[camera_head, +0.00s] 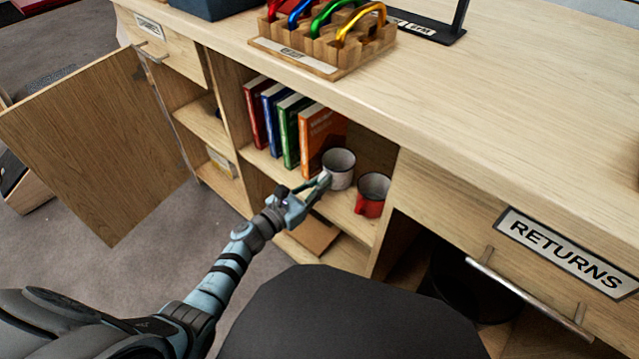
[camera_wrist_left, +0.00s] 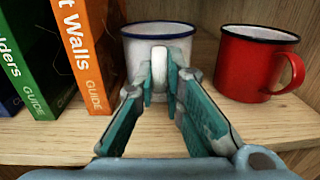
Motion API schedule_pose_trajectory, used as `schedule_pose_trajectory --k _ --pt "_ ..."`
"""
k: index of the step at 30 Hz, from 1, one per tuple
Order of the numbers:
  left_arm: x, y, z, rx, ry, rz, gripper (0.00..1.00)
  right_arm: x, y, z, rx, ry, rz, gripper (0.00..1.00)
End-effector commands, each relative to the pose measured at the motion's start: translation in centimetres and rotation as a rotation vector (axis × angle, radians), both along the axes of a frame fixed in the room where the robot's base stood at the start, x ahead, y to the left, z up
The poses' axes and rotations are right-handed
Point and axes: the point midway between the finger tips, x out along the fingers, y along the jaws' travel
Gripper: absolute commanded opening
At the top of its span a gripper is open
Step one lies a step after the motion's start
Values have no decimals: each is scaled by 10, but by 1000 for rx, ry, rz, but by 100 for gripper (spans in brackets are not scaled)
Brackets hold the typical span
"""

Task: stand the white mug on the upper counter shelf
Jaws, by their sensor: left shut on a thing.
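The white mug (camera_head: 341,172), with a dark rim, is upright at the upper counter shelf (camera_head: 262,164), between the orange book and the red mug. In the left wrist view the white mug (camera_wrist_left: 133,50) is straight ahead. I cannot tell whether the mug's base touches the board. My right gripper is not in view.
A red mug (camera_head: 371,194) stands close right of the white one; it also shows in the wrist view (camera_wrist_left: 250,62). Several books, including an orange guide (camera_head: 318,135), stand at left. An open cabinet door (camera_head: 95,150) juts out left. The countertop (camera_head: 480,110) overhangs the shelf.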

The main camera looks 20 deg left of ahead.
Motion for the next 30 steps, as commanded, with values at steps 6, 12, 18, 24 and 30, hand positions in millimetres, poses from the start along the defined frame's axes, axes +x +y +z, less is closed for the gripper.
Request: schedule_pose_trajectory --k 6,12,18,24,30 --pt "0 0 -2 0 0 0 22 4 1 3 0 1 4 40" --pt "0 0 -2 0 0 0 30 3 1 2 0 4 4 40" --pt "0 0 0 0 0 0 30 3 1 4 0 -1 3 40" --pt "-18 9 3 3 3 1 30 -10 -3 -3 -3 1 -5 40" --pt "-70 32 2 4 4 0 30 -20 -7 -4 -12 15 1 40"
